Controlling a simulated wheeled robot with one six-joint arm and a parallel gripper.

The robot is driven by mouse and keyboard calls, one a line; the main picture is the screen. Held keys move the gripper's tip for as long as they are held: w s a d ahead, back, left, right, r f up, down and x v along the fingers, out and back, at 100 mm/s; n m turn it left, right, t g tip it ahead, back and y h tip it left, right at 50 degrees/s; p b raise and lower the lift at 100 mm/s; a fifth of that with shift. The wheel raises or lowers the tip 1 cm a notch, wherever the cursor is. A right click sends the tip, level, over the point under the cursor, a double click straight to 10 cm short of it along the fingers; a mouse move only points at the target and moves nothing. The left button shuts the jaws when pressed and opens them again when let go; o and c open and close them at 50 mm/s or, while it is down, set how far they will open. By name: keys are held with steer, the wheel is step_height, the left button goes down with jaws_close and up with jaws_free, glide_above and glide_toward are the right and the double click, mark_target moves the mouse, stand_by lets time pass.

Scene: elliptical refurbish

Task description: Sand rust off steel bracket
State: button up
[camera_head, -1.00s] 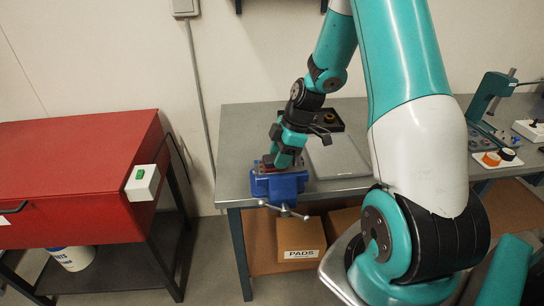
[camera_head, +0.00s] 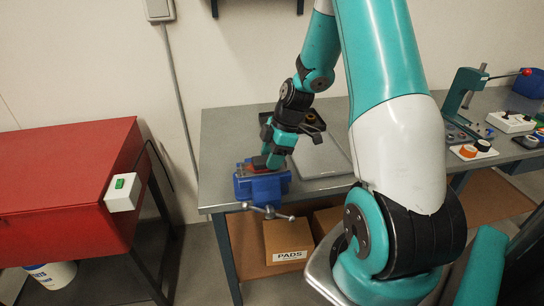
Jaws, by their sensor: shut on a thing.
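A blue vise (camera_head: 262,188) is fixed at the front left corner of the grey workbench (camera_head: 222,160). My gripper (camera_head: 268,161) points down just above the vise jaws. It is shut on a small dark block (camera_head: 259,161), which lies low at the top of the vise. A thin reddish-brown edge shows between the block and the jaws. It may be the steel bracket, but it is mostly hidden. I cannot tell whether the block touches it.
A flat grey plate (camera_head: 320,157) and a dark tray (camera_head: 312,122) lie behind and right of the vise. A red cabinet (camera_head: 65,165) stands left, across a gap. A PADS box (camera_head: 288,240) sits below. A teal press (camera_head: 465,90) stands right.

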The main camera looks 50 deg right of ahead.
mark_target(259, 160)
steer(key=shift+w+a+f, duration=0.1)
steer(key=shift+w+a, duration=0.3)
steer(key=shift+a, duration=0.35)
steer(key=shift+w+a+f, duration=0.1)
steer(key=shift+w+a, duration=0.3)
steer(key=shift+a, duration=0.3)
steer(key=shift+w+a, duration=0.45)
steer(key=shift+a, duration=0.25)
steer(key=shift+w+a, duration=0.4)
steer(key=shift+a, duration=0.25)
steer(key=shift+r, duration=0.1)
steer(key=shift+w+r+p, duration=0.15)
steer(key=shift+r+p, duration=0.15)
steer(key=shift+r, duration=0.25)
steer(key=shift+d+r+p, duration=0.15)
steer(key=shift+r+p, duration=1.5)
steer(key=shift+r, duration=0.85)
step_height(259, 160, up, 3)
steer(key=shift+p, duration=1)
